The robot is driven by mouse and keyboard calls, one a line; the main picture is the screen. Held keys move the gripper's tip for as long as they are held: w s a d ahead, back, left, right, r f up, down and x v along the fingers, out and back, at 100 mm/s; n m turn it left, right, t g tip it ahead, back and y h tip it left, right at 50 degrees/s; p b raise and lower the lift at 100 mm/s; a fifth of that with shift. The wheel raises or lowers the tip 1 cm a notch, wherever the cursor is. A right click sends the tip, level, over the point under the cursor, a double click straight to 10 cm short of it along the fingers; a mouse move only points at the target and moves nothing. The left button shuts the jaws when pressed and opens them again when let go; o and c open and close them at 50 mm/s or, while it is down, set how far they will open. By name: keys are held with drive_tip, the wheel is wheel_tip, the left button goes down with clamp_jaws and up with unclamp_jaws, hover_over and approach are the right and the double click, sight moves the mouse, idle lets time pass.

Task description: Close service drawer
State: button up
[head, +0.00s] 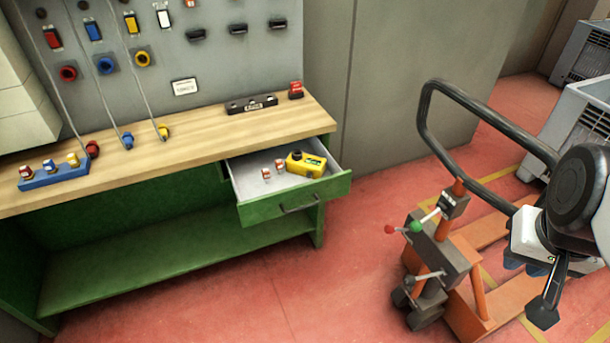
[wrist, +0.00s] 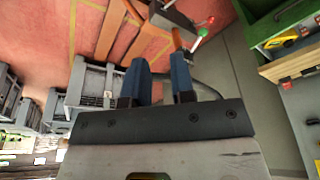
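The service drawer (head: 295,202) is a green-fronted drawer with a dark bar handle (head: 299,205), under the right end of the workbench. It is pulled out and its pale inside shows. A yellow device (head: 306,164) and small red-and-white pieces (head: 266,173) lie in it. The drawer also shows at the upper right of the wrist view (wrist: 277,22). My gripper (head: 524,269) is at the right of the head view, well away from the drawer. In the wrist view its two blue fingers (wrist: 158,62) stand apart with nothing held between them.
An orange pallet truck (head: 440,262) with a black loop handle (head: 432,115) stands between my gripper and the drawer. The wooden benchtop (head: 200,143) carries a blue rack (head: 52,177) and a red-topped piece (head: 296,90). Red floor before the drawer is clear.

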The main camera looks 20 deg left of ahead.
drive_tip(key=shift+m+t+y, duration=0.3)
drive_tip(key=shift+m+t, duration=0.2)
drive_tip(key=shift+t, duration=0.4)
drive_tip(key=w+a+f, duration=0.1)
drive_tip(key=w, duration=0.1)
drive_tip(key=w+a+f, duration=0.1)
drive_tip(key=w, duration=0.2)
drive_tip(key=w+a+f, duration=0.1)
drive_tip(key=w+a, duration=0.1)
drive_tip(key=w, duration=0.1)
drive_tip(key=shift+f, duration=0.4)
clamp_jaws()
drive_tip(key=w+a+f+m+t+y, duration=0.2)
drive_tip(key=w+a+f+t, duration=0.1)
drive_tip(key=w+a+f, duration=0.75)
drive_tip(key=w+a+f+m+t+y, duration=0.15)
drive_tip(key=a+f, duration=0.25)
drive_tip(key=a, duration=0.4)
drive_tip(key=w+a+f+m+t+y, duration=0.1)
drive_tip(key=w+a+f+t+y, duration=0.15)
drive_tip(key=a+f, duration=0.35)
drive_tip(key=s+a+f+m+t+y, duration=0.1)
drive_tip(key=s+a+f+m+y, duration=0.2)
drive_tip(key=s+a+f+y, duration=0.3)
drive_tip(key=s+a+f, duration=0.5)
drive_tip(key=a+f, duration=0.2)
drive_tip(key=a, duration=0.1)
drive_tip(key=shift+s+a+f, duration=0.1)
